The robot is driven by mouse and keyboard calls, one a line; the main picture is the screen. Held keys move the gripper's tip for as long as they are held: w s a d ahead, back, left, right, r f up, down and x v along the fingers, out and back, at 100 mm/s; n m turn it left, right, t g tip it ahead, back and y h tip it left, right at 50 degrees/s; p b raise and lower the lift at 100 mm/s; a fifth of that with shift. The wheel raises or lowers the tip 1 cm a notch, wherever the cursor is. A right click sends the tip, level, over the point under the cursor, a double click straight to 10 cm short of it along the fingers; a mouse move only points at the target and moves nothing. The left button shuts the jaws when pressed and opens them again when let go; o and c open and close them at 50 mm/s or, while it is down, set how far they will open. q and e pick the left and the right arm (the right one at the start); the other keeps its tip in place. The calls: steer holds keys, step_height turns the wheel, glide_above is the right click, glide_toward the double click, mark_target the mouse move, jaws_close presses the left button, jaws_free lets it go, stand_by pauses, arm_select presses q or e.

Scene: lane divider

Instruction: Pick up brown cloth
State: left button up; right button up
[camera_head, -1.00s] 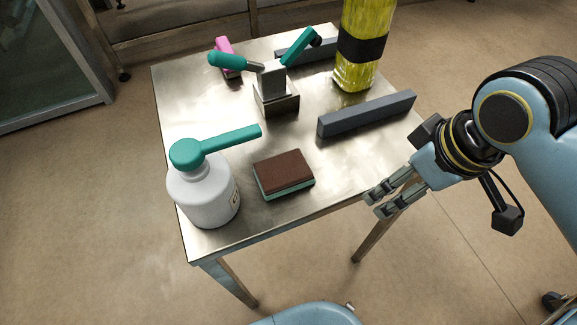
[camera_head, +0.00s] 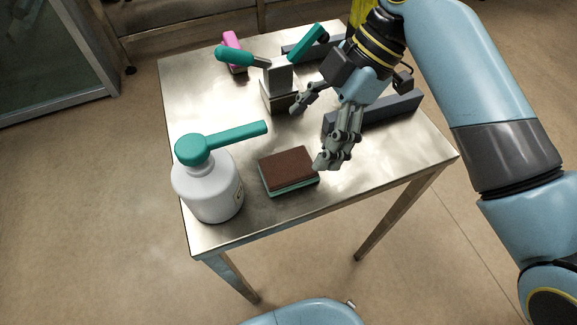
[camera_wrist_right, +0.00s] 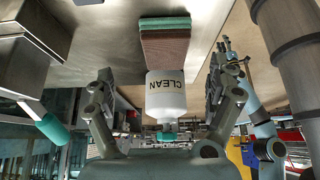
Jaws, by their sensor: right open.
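The brown item that fits the task's cloth looks like a flat sponge-like block (camera_head: 288,169), with a brown top and teal lower layer. It lies on the metal table beside the white bottle. It shows at the top of the right wrist view (camera_wrist_right: 165,48). My right gripper (camera_head: 309,136) is above the table, just behind and right of the block, fingers spread and empty. I cannot tell whether one fingertip touches the block. My left gripper (camera_wrist_right: 226,50) seems to show at the right of the right wrist view, partly hidden; its jaws are unclear.
The white bottle with teal top (camera_head: 208,186) stands left of the block. A metal holder with teal-handled tools (camera_head: 278,84) stands behind. A dark grey bar (camera_head: 398,108) lies right, partly behind my gripper. A pink item (camera_head: 232,50) and a yellow object (camera_head: 362,12) are farther back.

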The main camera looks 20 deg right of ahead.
mark_target(290, 165)
steer(key=x, duration=0.4)
steer(key=s+x, duration=0.1)
steer(key=x, duration=0.1)
steer(key=shift+a+r, duration=0.1)
steer(key=shift+a, duration=0.3)
steer(key=shift+w+f, duration=0.1)
steer(key=shift+f, duration=0.1)
steer(key=c, duration=1.3)
